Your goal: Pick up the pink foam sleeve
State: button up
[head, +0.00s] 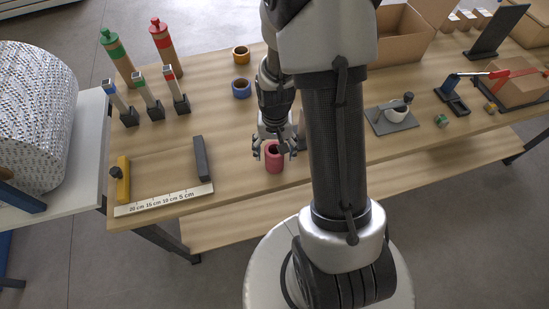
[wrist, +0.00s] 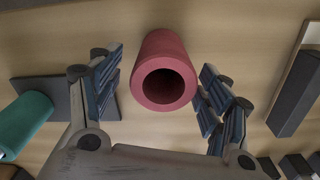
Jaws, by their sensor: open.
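The pink foam sleeve (head: 273,161) is a short hollow cylinder standing upright on the wooden table near its front edge. In the wrist view the sleeve (wrist: 164,48) shows its round open end, at the top middle between my fingers. My gripper (head: 274,151) is open, with its fingers at the two sides of the sleeve in the head view. In the wrist view the gripper (wrist: 160,90) has a finger on each side of the sleeve, with a small gap on each side. The sleeve's lower part is partly hidden from the wrist view.
A dark grey bar (head: 201,159), a yellow piece (head: 123,180) and a ruler strip (head: 165,198) lie to the left. A blue ring (head: 241,89) and an orange ring (head: 241,55) are behind.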

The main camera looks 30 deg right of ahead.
notch_tip(320, 180, down, 4)
jog(key=shift+s+a+f+b, duration=0.1)
jog(key=shift+a+f+b, duration=0.1)
jog(key=shift+b, duration=0.55)
jog(key=shift+r, duration=0.1)
jog(key=c, duration=0.9)
jog(key=shift+r, duration=0.1)
